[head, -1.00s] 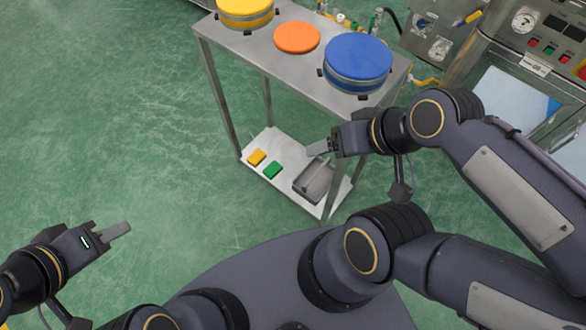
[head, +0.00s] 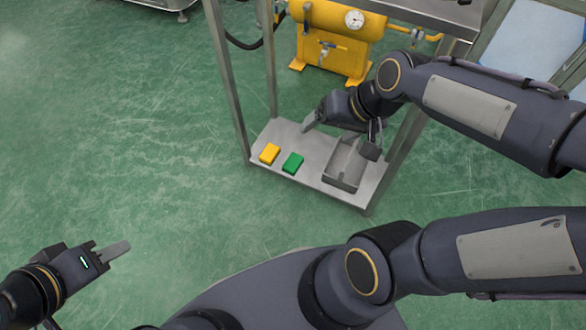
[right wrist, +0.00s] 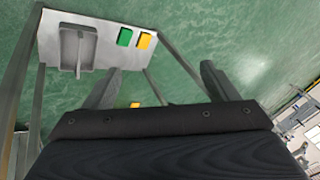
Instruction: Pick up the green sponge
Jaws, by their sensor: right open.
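The green sponge (head: 292,162) lies flat on the lower shelf of a metal stand, just right of a yellow sponge (head: 269,153). The green sponge also shows in the right wrist view (right wrist: 125,37), near the top, left of the yellow one (right wrist: 145,41). My right gripper (head: 308,122) appears above the sponges in the head view and is apart from them. In the right wrist view its two fingers (right wrist: 160,85) are spread wide with nothing held between them. My left gripper (head: 120,249) is at the lower left, far from the shelf; its finger gap cannot be made out.
A grey metal tray with a handle (head: 342,165) sits on the shelf (head: 320,150) right of the sponges. The stand's legs (head: 228,80) rise around the shelf. A yellow tank with a gauge (head: 335,40) stands behind. Green floor at left is clear.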

